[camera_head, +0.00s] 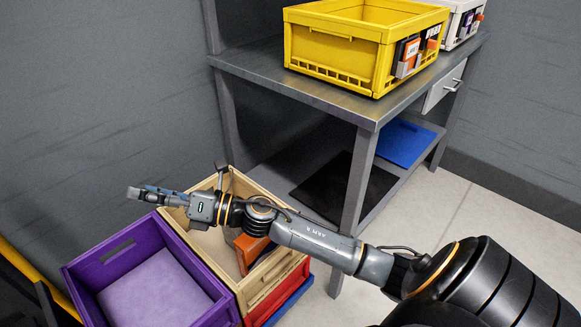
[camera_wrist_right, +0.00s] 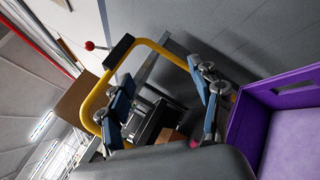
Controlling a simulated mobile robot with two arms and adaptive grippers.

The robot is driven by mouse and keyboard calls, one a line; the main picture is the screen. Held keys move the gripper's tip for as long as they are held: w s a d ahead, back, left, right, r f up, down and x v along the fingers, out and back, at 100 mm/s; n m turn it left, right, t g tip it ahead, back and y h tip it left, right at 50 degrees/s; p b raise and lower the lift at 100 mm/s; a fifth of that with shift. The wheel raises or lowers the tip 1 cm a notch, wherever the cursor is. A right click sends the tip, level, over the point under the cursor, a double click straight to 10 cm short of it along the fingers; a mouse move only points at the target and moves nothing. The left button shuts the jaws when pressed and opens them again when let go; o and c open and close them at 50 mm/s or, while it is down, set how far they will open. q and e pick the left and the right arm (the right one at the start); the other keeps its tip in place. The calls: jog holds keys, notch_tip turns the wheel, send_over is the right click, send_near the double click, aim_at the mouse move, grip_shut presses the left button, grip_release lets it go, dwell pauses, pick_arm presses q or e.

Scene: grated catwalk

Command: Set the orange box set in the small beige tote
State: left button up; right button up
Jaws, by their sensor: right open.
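The small beige tote (camera_head: 181,221) is low in the middle of the head view, beside a purple tote. An orange box set (camera_head: 251,250) is inside it against the right side, partly hidden by my right arm. My right gripper (camera_head: 145,193) is past the tote's far left rim, above and left of the box set and apart from it. In the right wrist view this gripper (camera_wrist_right: 162,112) has its two fingers spread, with nothing between them. My left gripper is not in view.
The purple tote (camera_head: 219,301) looks empty and also shows in the wrist view (camera_wrist_right: 238,128). A red tote (camera_head: 283,295) is under the beige one. A grey workbench (camera_head: 262,67) behind carries a yellow crate (camera_head: 330,50). Floor at the right (camera_head: 500,225) is clear.

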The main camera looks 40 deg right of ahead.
jog(key=s+d+f+m+h, duration=0.3)
jog(key=d+f+m+h, duration=0.4)
jog(key=m, duration=0.5)
jog(key=s+d+f+m+h, duration=0.45)
jog(key=m+h, duration=0.35)
jog(key=m, duration=0.5)
jog(key=s+a+f+m+g, duration=0.1)
jog(key=s+f+m+g, duration=0.3)
jog(key=s, duration=0.7)
jog(key=s+a+f+m+g, duration=0.1)
jog(key=s+f+m+g, duration=0.4)
jog(key=s, duration=0.7)
notch_tip(320, 180, down, 4)
jog(key=shift+a+f+g+y, duration=0.3)
jog(key=shift+g+y, duration=0.1)
jog(key=shift+g, duration=0.8)
